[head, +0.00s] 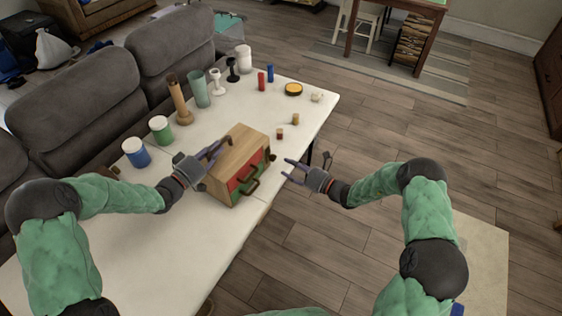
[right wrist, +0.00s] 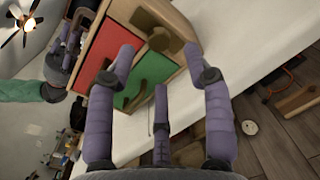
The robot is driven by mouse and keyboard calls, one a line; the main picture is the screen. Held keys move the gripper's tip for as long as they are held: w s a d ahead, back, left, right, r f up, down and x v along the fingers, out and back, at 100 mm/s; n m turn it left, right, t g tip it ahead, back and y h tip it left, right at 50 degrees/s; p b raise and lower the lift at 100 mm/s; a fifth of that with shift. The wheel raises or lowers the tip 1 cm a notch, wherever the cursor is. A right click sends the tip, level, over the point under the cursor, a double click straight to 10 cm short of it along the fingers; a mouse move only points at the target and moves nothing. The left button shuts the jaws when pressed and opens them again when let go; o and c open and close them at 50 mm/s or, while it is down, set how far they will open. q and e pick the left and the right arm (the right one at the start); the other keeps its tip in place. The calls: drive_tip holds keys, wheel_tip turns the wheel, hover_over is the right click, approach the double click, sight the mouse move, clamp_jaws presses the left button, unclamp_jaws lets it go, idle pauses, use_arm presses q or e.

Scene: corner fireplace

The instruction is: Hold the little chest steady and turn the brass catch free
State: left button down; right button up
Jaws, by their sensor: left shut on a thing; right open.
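The little chest (head: 240,148) is a light wooden box standing on the white table, with red and green front panels and dark brass handles. In the right wrist view the red panel (right wrist: 103,48) and green panel (right wrist: 135,85) face me. A brass knob-like piece, apparently the catch (right wrist: 160,39), sits by the upper edge. My left gripper (head: 214,148) is shut on the chest's left side; its purple fingers also show in the right wrist view (right wrist: 75,32). My right gripper (head: 288,170) is open and empty just right of the chest's front, its fingers spread before the panels.
The white table (head: 110,240) carries a blue-labelled jar (head: 136,153), a green jar (head: 161,130), a wooden bottle-shaped piece (head: 179,100) and a glass (head: 199,90). A grey sofa (head: 75,95) borders the left.

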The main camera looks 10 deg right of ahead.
drive_tip(key=v, duration=0.5)
drive_tip(key=shift+s+d, duration=0.2)
drive_tip(key=shift+d, duration=0.1)
use_arm(q)
drive_tip(key=c, duration=1.2)
unclamp_jaws()
drive_tip(key=shift+o, duration=0.2)
drive_tip(key=o, duration=0.5)
drive_tip(key=shift+o, duration=0.2)
